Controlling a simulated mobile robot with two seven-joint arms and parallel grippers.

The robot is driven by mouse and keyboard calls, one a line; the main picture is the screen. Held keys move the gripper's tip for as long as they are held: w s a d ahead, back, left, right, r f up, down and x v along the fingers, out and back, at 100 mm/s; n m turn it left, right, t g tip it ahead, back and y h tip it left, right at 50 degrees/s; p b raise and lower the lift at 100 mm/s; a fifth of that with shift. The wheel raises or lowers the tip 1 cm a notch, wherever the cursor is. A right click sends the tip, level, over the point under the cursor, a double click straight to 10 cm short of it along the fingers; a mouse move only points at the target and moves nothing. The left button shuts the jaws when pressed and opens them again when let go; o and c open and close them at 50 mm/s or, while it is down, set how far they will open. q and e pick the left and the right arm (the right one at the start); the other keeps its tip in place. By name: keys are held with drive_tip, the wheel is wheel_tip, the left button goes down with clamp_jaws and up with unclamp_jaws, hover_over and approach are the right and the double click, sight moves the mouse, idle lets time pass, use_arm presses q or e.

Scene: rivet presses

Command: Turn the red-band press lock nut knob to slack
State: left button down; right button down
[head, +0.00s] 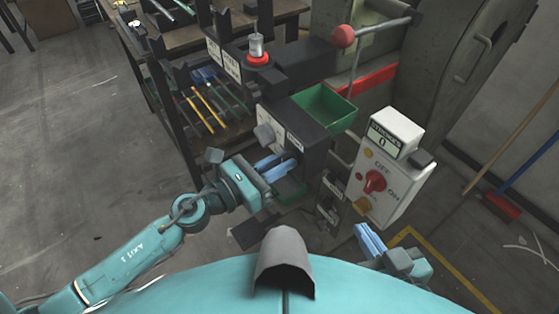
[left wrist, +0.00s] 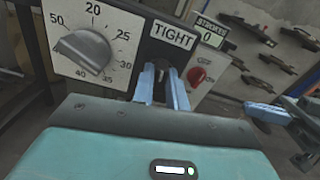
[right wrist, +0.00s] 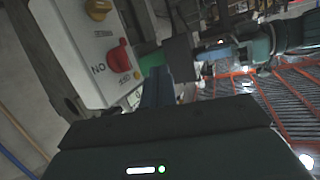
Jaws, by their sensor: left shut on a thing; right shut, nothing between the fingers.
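The press (head: 300,68) has a red band (head: 372,78) behind its lever. The lock nut knob shows in the left wrist view as a small dark part (left wrist: 170,76) under a plate reading TIGHT (left wrist: 173,34). My left gripper (head: 281,165) is shut on this knob, and its blue fingers (left wrist: 160,80) hide most of it. My right gripper (head: 369,240) is shut and empty, low at the right, apart from the press. Its closed fingers also show in the right wrist view (right wrist: 156,86).
A grey dial knob (left wrist: 84,50) on a numbered plate is left of the lock nut. A STROKES counter (head: 391,133) reads 0 above a switch box with a red switch (head: 375,181). A green bin (head: 323,108) and a red-ball lever (head: 342,36) are above. Floor at the left is clear.

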use_arm(q)
drive_tip(key=n+p, duration=0.3)
drive_tip(key=n, duration=0.4)
drive_tip(key=n+p, duration=0.3)
drive_tip(key=n, duration=0.5)
drive_tip(key=shift+w+a+f+p, duration=0.1)
drive_tip(key=shift+f+p, duration=0.1)
drive_tip(key=shift+p, duration=0.1)
use_arm(e)
drive_tip(key=a+g, duration=0.1)
drive_tip(key=w+a+f+g, duration=0.1)
drive_tip(key=shift+w+a+f+g, duration=0.15)
drive_tip(key=shift+w+a+g, duration=0.1)
drive_tip(key=shift+g, duration=0.05)
drive_tip(key=shift+s, duration=0.1)
use_arm(q)
drive_tip(key=c, duration=1.4)
unclamp_jaws()
